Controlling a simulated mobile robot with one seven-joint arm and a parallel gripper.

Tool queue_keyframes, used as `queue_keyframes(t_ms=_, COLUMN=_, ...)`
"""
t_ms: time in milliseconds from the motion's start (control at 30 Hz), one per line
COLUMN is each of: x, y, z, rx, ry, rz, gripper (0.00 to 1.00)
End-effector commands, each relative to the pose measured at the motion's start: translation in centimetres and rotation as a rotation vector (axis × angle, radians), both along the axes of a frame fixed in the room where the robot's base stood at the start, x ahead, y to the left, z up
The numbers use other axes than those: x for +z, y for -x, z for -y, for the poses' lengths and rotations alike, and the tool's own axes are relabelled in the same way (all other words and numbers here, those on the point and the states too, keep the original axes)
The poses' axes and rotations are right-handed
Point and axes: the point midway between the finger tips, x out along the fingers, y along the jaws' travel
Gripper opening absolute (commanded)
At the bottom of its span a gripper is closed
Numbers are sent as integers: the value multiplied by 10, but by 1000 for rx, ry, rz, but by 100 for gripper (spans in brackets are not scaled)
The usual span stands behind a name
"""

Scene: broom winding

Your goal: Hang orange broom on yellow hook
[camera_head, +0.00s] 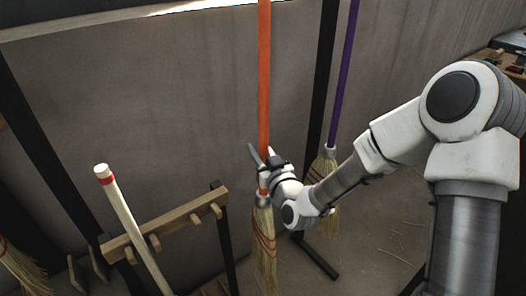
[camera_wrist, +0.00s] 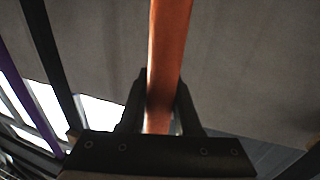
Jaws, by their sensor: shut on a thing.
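The orange broom stands upright in the head view, its orange handle (camera_head: 264,80) running up out of the top of the picture. Its straw head (camera_head: 264,245) hangs below my gripper, near the wooden rack. My gripper (camera_head: 262,162) is shut on the lower part of the handle, just above the straw. In the wrist view the orange handle (camera_wrist: 168,60) passes between the two dark fingers of my gripper (camera_wrist: 162,100). The handle's top end is out of view. No yellow hook shows in either view.
A purple-handled broom (camera_head: 343,80) hangs or stands at the right beside a dark post (camera_head: 322,80). A wooden rack with pegs (camera_head: 170,222) stands at the lower left. A pale stick with a red band (camera_head: 125,212) leans there. A grey wall (camera_head: 150,100) lies behind.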

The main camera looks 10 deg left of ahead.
Motion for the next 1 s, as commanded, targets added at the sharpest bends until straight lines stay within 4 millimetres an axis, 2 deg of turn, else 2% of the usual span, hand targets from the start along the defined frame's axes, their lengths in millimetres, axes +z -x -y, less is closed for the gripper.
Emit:
queue_keyframes(t_ms=567, x=2, y=-22, z=-24, rx=-1, ry=-2, rz=6, gripper=0)
queue_keyframes(t_ms=1000, x=-11, y=-30, z=-34, rx=0, ry=-2, rz=6, gripper=0)
